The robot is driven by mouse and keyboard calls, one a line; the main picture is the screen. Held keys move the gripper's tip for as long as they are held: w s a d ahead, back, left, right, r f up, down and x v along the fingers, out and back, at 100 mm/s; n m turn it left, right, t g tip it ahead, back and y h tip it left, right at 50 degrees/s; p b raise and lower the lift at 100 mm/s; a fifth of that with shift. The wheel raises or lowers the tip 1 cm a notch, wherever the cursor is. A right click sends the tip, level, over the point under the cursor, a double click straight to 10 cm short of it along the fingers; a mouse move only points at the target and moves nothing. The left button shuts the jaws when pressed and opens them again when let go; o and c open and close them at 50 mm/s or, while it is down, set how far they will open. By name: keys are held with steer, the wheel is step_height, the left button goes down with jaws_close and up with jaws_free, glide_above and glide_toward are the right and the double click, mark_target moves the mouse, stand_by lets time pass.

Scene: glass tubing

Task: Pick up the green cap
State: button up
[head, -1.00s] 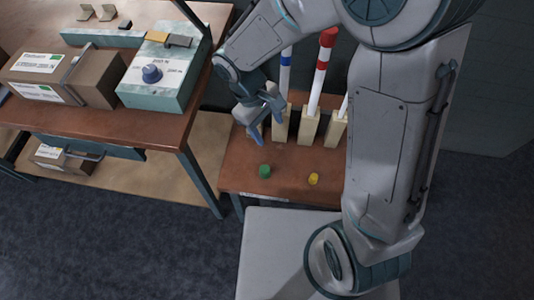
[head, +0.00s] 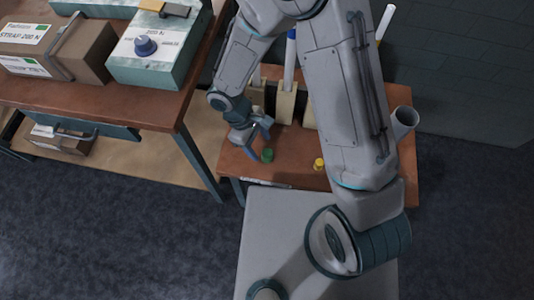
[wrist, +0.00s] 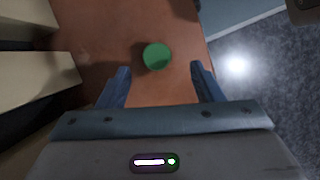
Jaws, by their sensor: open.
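The green cap (head: 267,155) stands on the small brown table (head: 237,163) near its front left part. My gripper (head: 260,140) is just above and beside it in the head view. In the wrist view the green cap (wrist: 157,56) shows as a round disc on the table top, a little beyond the fingertips and roughly midway between them. My gripper (wrist: 161,75) is open, with its two blue fingers apart and nothing between them. The fingers do not appear to touch the cap.
A yellow cap (head: 319,164) stands right of the green cap. Light wooden tube holders (head: 286,105) stand behind, one with a blue-banded white tube (head: 290,50). A taller bench (head: 150,110) with boxes is at the left. A grey cup-like cylinder (head: 404,120) is at right.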

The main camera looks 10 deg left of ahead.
mark_target(267, 153)
steer(key=x, duration=0.5)
steer(key=shift+w+d+f, duration=0.1)
steer(key=shift+d+f, duration=0.1)
steer(key=shift+d, duration=0.15)
steer(key=shift+c, duration=0.3)
steer(key=c, duration=1)
